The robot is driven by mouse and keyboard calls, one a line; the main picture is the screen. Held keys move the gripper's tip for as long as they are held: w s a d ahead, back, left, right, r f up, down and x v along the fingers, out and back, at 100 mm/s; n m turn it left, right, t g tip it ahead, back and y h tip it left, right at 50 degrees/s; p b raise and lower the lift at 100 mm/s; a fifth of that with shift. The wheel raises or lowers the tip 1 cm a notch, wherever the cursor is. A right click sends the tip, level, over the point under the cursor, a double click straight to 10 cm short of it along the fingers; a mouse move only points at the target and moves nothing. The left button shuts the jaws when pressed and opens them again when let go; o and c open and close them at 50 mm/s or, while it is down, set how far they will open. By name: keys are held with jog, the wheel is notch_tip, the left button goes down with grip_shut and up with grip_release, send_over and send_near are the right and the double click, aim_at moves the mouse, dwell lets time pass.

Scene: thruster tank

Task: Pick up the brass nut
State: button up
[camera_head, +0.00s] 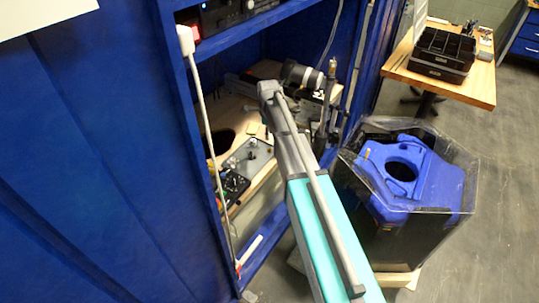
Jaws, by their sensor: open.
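I cannot make out a brass nut for certain. A small brass-coloured piece (367,153) stands at the left edge of the blue part in the clear-walled tank, too small to identify. My teal and grey arm reaches from the bottom of the view up into the open blue cabinet. My gripper cannot be made out; it seems hidden behind the arm's far end or among the cabinet's contents. Whether anything is near its fingers cannot be seen.
The blue cabinet (95,150) fills the left. Its wooden shelf holds a metal plate (249,157) and a black lens-like cylinder (301,77). The tank (448,215) stands right of my arm. A wooden table (473,84) bears black trays (443,52). Floor is clear at the lower right.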

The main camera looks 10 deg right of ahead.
aim_at(269, 152)
jog(key=shift+f+b, duration=1.2)
jog(key=shift+f, duration=0.25)
jog(key=shift+s+d+f+b, duration=0.1)
jog(key=shift+d+f+b, duration=0.05)
jog(key=shift+f+b, duration=2.45)
jog(key=shift+c, duration=0.2)
grip_shut()
